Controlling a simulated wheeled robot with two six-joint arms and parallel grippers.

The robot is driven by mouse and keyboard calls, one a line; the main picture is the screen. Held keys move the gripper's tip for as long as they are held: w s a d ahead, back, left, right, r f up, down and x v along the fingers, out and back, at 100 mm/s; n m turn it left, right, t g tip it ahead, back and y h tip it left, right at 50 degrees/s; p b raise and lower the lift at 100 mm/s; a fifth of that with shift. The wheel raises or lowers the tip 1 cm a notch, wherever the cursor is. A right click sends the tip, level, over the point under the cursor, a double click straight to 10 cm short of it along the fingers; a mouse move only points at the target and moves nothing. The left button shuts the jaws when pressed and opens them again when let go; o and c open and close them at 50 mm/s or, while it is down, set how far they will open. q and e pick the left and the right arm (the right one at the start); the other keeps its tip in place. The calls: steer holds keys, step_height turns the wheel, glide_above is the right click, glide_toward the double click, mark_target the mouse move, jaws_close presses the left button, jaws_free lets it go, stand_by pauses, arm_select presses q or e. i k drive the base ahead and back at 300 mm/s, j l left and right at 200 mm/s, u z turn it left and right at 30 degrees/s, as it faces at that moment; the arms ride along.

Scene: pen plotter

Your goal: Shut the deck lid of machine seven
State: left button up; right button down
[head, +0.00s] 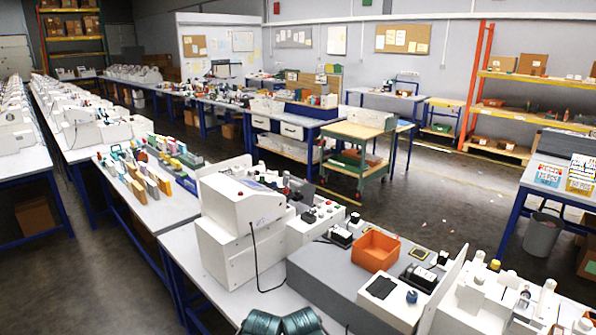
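No label reading seven is legible, so I cannot tell which machine is machine seven. The nearest large machine is a white boxy unit (240,225) on the bench at centre, with a sloped white top and a black cable hanging down its front. Right of it is a wide grey unit (325,280) with an orange open bin (376,250) and small black and white devices on top. A white machine with several upright knobs (480,295) is at the lower right. I cannot make out a raised deck lid on any of them. Neither of my grippers is in view.
Colourful upright blocks (145,178) stand on the bench to the left. Long rows of white machines (80,125) run back on the left. A wooden-topped cart (355,130) stands behind. The floor at right is mostly open.

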mark_target(307, 190)
steer(key=i+z, duration=0.1)
steer(key=i, duration=0.15)
steer(key=i+j, duration=0.25)
steer(key=j, duration=0.2)
steer(key=i+j, duration=0.25)
steer(key=j, duration=0.15)
steer(key=i+j, duration=0.25)
steer(key=j, duration=0.2)
steer(key=i+j+z, duration=0.1)
steer(key=i+j, duration=0.15)
steer(key=j, duration=0.2)
steer(key=i+j, duration=0.25)
steer(key=j, duration=0.2)
steer(key=i+j, duration=0.25)
steer(key=j, duration=0.2)
steer(key=i+j, duration=0.25)
steer(key=j, duration=0.2)
steer(key=i+j+z, duration=0.1)
steer(key=j, duration=0.35)
steer(key=i, duration=0.1)
